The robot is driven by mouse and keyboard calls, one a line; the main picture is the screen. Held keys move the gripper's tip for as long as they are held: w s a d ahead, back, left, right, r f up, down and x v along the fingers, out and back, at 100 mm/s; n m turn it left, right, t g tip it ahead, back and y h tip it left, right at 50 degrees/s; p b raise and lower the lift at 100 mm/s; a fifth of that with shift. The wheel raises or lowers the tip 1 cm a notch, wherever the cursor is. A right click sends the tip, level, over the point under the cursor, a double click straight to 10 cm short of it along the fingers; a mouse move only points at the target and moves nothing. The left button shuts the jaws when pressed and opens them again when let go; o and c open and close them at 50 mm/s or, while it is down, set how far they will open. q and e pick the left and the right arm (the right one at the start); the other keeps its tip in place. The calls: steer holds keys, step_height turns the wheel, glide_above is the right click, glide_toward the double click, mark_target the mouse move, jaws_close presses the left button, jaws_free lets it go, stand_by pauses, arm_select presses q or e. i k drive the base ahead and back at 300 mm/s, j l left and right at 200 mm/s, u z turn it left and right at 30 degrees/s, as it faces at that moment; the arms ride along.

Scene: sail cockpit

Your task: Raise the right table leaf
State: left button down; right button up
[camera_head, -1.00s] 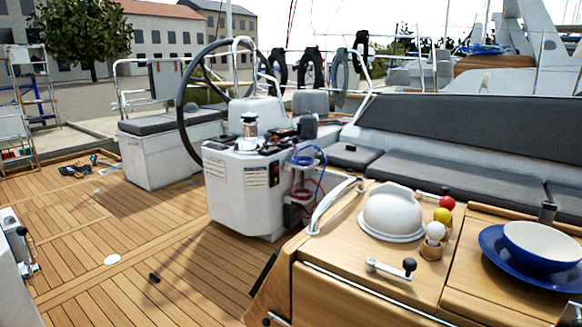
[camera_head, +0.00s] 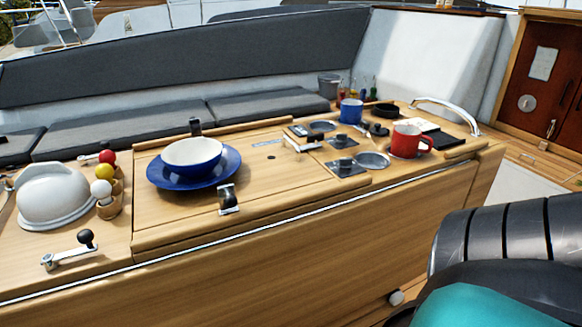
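The wooden cockpit table (camera_head: 285,180) runs across the view, its top level. Below its near edge, a long wooden panel (camera_head: 330,235) hangs close to upright along the side, with a white line along the seam above it. It looks like a lowered leaf, but I cannot tell for sure that it is the right one. Its lower edge is partly out of view. Neither of my grippers shows in the head view.
A black ribbed shape (camera_head: 510,236) with teal below fills the lower right. Grey cushions (camera_head: 120,125) line the back.

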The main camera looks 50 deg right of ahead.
mark_target(315, 270)
steer(key=z, duration=1.35)
steer(key=k+j+u, duration=0.1)
steer(key=j+u, duration=0.2)
steer(key=j, duration=1.4)
steer(key=i+j, duration=0.2)
steer(key=j, duration=0.15)
steer(key=i+j, duration=0.2)
steer(key=j, duration=0.15)
